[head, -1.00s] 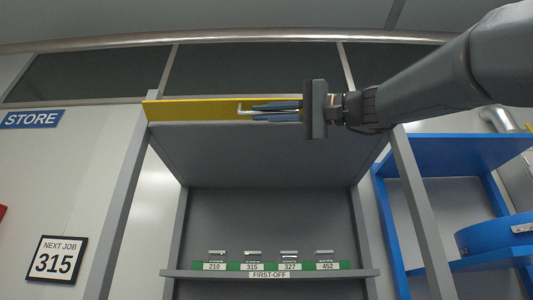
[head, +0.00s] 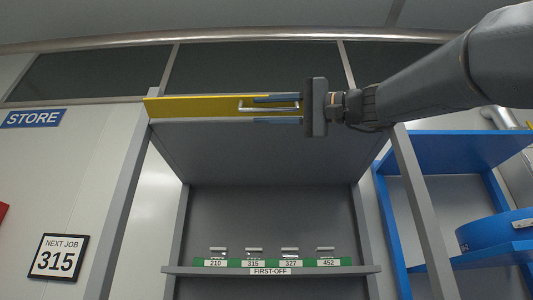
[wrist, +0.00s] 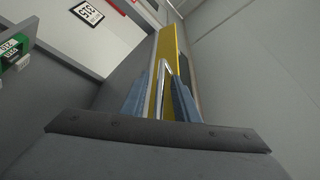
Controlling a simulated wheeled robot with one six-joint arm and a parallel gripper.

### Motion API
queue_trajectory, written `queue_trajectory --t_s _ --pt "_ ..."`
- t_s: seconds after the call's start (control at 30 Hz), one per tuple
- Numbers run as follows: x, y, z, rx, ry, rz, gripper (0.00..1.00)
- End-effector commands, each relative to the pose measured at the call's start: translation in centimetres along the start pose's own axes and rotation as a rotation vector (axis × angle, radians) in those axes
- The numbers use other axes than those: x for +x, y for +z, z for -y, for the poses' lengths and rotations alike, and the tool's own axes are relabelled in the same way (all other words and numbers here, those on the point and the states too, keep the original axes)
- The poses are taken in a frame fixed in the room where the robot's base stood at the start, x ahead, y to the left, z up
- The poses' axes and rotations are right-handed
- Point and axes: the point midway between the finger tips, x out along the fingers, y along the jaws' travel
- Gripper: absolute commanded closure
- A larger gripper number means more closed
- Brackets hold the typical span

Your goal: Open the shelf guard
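The shelf guard (head: 195,107) is a yellow panel seen as a narrow strip across the top of the grey shelf unit; the opening beneath it is uncovered. Its pale bar handle (head: 242,107) is on the strip's right part. My gripper (head: 256,109) reaches in from the right and is open, with one finger above the handle and one below. In the wrist view the handle (wrist: 162,72) stands between the two spread blue fingers, with the yellow guard (wrist: 180,45) behind it. The handle's end nearest the palm is hidden.
Inside the shelf unit, a board (head: 190,271) labelled FIRST-OFF carries green-backed labelled places with small metal parts. Grey posts (head: 130,190) stand either side. A blue rack (head: 455,150) is at right. A sign (head: 57,257) reading NEXT JOB 315 hangs at left.

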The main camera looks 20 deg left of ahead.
Motion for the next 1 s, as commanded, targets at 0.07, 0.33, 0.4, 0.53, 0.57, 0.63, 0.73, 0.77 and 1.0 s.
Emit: queue_trajectory --t_s 0.07,0.33,0.4,0.53,0.57,0.63,0.73,0.77,1.0 --pt "-0.1 0.0 0.0 0.000 0.000 0.000 0.72" --pt "-3.0 -0.1 -0.1 -0.001 0.003 -0.004 0.72" --pt "-4.1 -0.1 -0.1 0.000 0.004 -0.004 0.72" --pt "-6.0 -0.1 -0.1 0.000 0.003 -0.003 0.72" --pt "-6.3 -0.1 -0.1 0.000 0.003 -0.003 0.72" --pt "-7.0 -0.1 -0.1 0.000 0.001 -0.003 0.72" --pt "-7.6 0.0 -0.1 0.000 0.002 -0.001 0.72" --pt "-7.7 0.0 -0.1 0.000 0.001 -0.001 0.72" --pt "-7.8 0.0 0.0 0.000 0.000 0.000 0.72"
